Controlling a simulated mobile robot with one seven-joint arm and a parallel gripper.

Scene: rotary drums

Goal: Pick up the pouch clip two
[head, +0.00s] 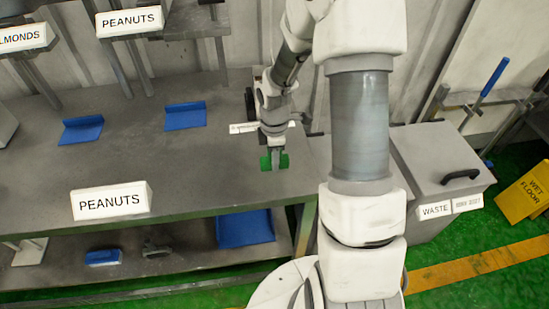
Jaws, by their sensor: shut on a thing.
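My gripper (275,158) is above the right end of the grey table, near its front edge. It is shut on a small green piece, which I take to be the pouch clip (284,160). Green shows on both sides of the grey fingers. The fingers hide the middle of the clip, and no number can be read on it. I cannot tell whether the clip touches the tabletop.
Two blue trays (81,129) (185,116) lie on the table (215,180). A PEANUTS sign (110,201) is at the front edge. Blue items (245,229) lie on the lower shelf. A grey waste bin (436,160) stands right. The table's middle is clear.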

